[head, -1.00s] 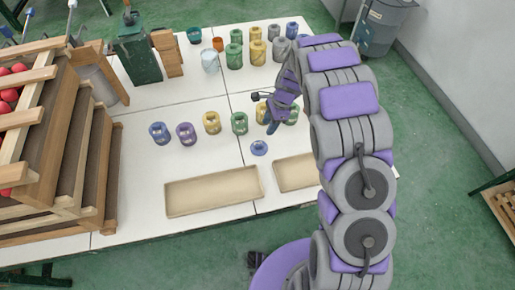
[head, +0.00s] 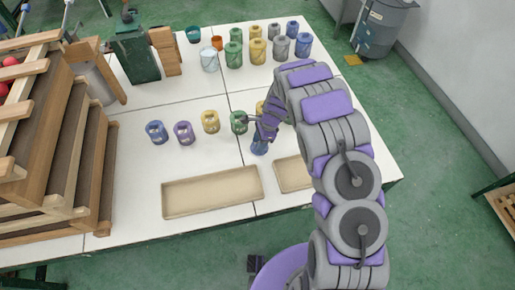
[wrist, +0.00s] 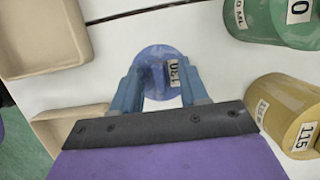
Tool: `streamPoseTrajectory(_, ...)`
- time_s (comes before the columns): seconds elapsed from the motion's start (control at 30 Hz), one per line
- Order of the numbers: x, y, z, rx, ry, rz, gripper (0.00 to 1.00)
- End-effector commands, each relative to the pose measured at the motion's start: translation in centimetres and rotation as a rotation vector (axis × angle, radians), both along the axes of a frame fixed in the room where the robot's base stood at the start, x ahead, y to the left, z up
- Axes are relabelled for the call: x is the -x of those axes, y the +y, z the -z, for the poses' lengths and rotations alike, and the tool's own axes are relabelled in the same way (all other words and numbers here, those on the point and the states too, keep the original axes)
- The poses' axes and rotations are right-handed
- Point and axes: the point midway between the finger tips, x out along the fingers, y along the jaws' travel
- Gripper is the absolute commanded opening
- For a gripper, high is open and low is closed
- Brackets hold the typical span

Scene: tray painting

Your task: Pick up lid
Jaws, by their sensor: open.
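In the wrist view the lid (wrist: 155,54) is between and just beyond the fingers of my gripper (wrist: 161,78). The blue fingers are apart, one on each side of the lid's near part, with nothing clamped. In the head view my gripper (head: 259,146) is low over the lid's spot, and fingers and lid blend together there. Whether the fingers touch the lid is unclear.
Two beige trays (head: 212,192) lie in front on the white table (head: 135,185). A green can (head: 238,121), a yellow can (head: 211,121), a purple can (head: 184,133) and a blue can (head: 157,132) stand nearby. More cans stand behind. Wooden racks (head: 85,170) fill the left.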

Motion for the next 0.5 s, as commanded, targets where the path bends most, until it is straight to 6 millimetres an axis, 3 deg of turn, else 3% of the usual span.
streamPoseTrajectory(0.17, 0.00, -0.14, 0.06, 0.000, 0.001, 0.002, 0.44)
streamPoseTrajectory(0.5, 0.02, 0.16, 0.11, 0.004, 0.000, 0.001, 0.11)
